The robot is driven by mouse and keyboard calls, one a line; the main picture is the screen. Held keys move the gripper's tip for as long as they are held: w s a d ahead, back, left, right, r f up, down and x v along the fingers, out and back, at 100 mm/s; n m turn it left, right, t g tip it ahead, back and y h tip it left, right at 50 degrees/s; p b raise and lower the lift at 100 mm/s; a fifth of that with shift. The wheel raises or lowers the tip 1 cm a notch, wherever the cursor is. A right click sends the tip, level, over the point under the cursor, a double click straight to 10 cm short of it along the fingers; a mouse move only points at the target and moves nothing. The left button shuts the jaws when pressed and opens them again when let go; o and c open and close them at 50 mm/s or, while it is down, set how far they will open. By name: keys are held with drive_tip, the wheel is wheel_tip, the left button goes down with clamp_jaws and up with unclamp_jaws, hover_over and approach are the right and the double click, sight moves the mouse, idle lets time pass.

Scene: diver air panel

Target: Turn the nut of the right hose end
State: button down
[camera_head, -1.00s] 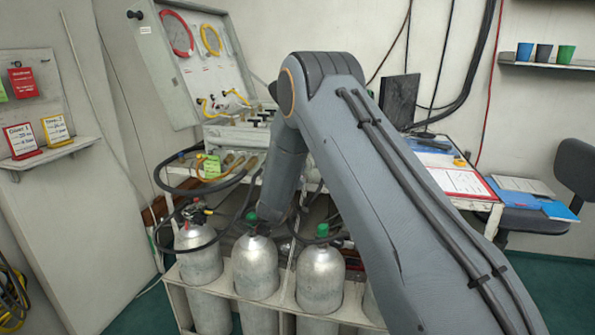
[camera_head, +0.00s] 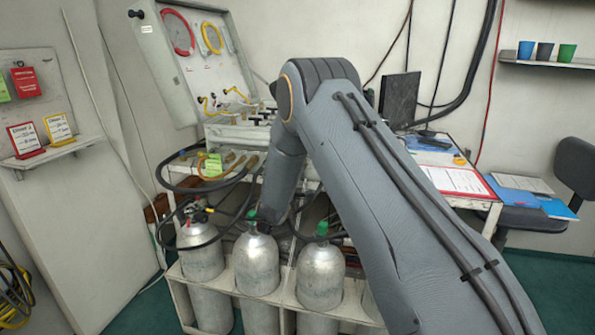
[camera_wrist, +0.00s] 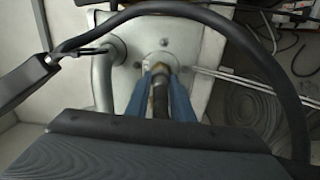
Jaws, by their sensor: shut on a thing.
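In the wrist view, my gripper (camera_wrist: 160,73) has two blue fingers, one on each side of a brass-coloured nut (camera_wrist: 159,70) at a hose end. It is shut on that nut. The hose's dark, ribbed body (camera_wrist: 160,100) runs back between the fingers. Just beyond the nut, a round metal fitting (camera_wrist: 162,58) sits on a pale panel (camera_wrist: 190,32). The fingers partly cover the nut, and I cannot tell how far it is threaded on. In the head view, my own arm hides the gripper and this hose end.
A black hose (camera_wrist: 215,18) arches across the wrist view, close around the gripper. A metal pipe (camera_wrist: 103,75) stands left of it, beside a dark handle (camera_wrist: 22,85). In the head view, several grey cylinders (camera_head: 256,265) stand in a rack below my arm, and a desk (camera_head: 455,180) stands right.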

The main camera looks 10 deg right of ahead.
drive_tip(key=shift+n, duration=0.3)
drive_tip(key=c, duration=1.5)
unclamp_jaws()
drive_tip(key=shift+a, duration=0.1)
drive_tip(key=shift+c, duration=0.2)
drive_tip(key=v, duration=0.7)
drive_tip(key=shift+s+a+b, duration=0.2)
drive_tip(key=shift+s+b, duration=0.15)
drive_tip(key=shift+b, duration=0.1)
